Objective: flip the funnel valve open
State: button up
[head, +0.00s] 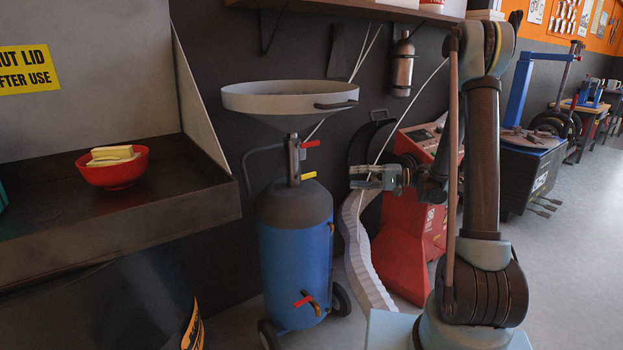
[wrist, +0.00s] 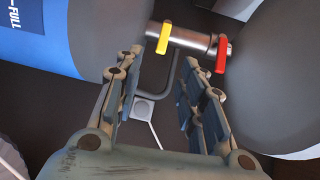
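A wide grey funnel (head: 290,98) sits on a metal pipe (head: 293,160) above a blue oil drain tank (head: 296,262). A red lever (head: 310,144) is on the pipe just below the funnel, and a yellow lever (head: 308,176) is lower, by the tank's top. In the wrist view the red lever (wrist: 222,54) and yellow lever (wrist: 164,38) show beyond the fingertips. Which lever is the funnel valve is not labelled. My gripper (head: 352,177) is to the right of the pipe, pointing left at about the yellow lever's height. In the wrist view my gripper (wrist: 158,78) is open and empty, touching neither lever.
Another red lever (head: 303,301) is low on the tank. A red machine (head: 412,245) and a white ribbed hose (head: 356,250) stand behind my gripper. A dark bench (head: 150,228) with a red bowl (head: 113,173) is at left. Open floor lies at right.

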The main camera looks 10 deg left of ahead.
aim_at(312, 176)
jog(key=shift+y, duration=0.5)
jog(key=a, duration=1.2)
jog(key=a+f, duration=0.1)
jog(key=a, duration=0.4)
jog(key=shift+s+a, duration=0.25)
jog(key=shift+a, duration=0.15)
jog(key=shift+c, duration=0.6)
grip_shut()
